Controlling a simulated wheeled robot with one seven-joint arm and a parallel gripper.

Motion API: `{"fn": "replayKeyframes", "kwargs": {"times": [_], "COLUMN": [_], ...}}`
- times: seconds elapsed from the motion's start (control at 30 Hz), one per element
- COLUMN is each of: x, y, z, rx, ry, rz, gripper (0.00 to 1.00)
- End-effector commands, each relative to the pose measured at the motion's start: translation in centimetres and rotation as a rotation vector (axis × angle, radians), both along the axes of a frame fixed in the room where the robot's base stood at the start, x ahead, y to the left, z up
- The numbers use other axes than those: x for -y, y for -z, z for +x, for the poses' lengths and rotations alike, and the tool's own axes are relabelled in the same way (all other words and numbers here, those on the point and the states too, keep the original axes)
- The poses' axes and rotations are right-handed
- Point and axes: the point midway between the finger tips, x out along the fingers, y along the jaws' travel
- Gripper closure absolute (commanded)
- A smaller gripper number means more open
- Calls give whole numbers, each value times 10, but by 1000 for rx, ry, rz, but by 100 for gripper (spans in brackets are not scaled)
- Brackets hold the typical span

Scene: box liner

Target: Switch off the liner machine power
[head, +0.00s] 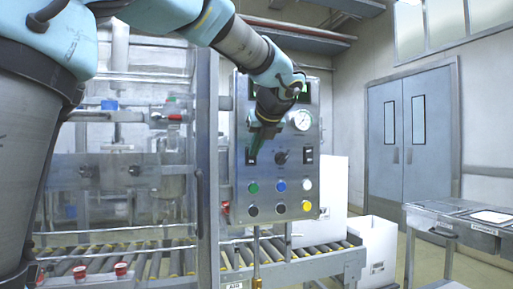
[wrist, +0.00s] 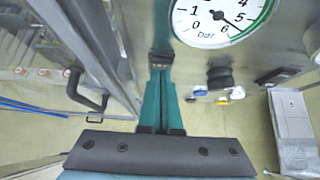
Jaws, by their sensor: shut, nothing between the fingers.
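The liner machine's grey control panel (head: 240,185) stands in the middle of the head view. It carries a dark left switch (head: 251,158), a black rotary knob (head: 281,158), a right switch (head: 309,155) and several coloured buttons below. My gripper (head: 253,152) has its green fingers together, with the tips at the left switch and partly covering it. In the wrist view the shut fingers (wrist: 160,80) point at a small dark piece (wrist: 161,57) on the panel. I cannot tell whether they touch it. No label marking the power control is readable.
A pressure gauge (head: 302,119) sits at the panel's upper right. A machine door frame with a handle (wrist: 85,90) is close left of the fingers. A roller conveyor (head: 290,262) runs below; a white box (head: 376,245) and side table (head: 460,215) stand right.

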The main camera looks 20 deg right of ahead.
Motion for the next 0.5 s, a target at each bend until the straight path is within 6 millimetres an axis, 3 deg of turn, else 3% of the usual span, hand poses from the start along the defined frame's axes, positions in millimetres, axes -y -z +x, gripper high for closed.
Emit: {"fn": "replayKeyframes", "kwargs": {"times": [0.4,0.5], "x": [1,1], "y": [-10,-2], "z": [6,6], "rx": [-54,-55], "ry": [0,2], "rz": [10,9], "gripper": [100,100]}}
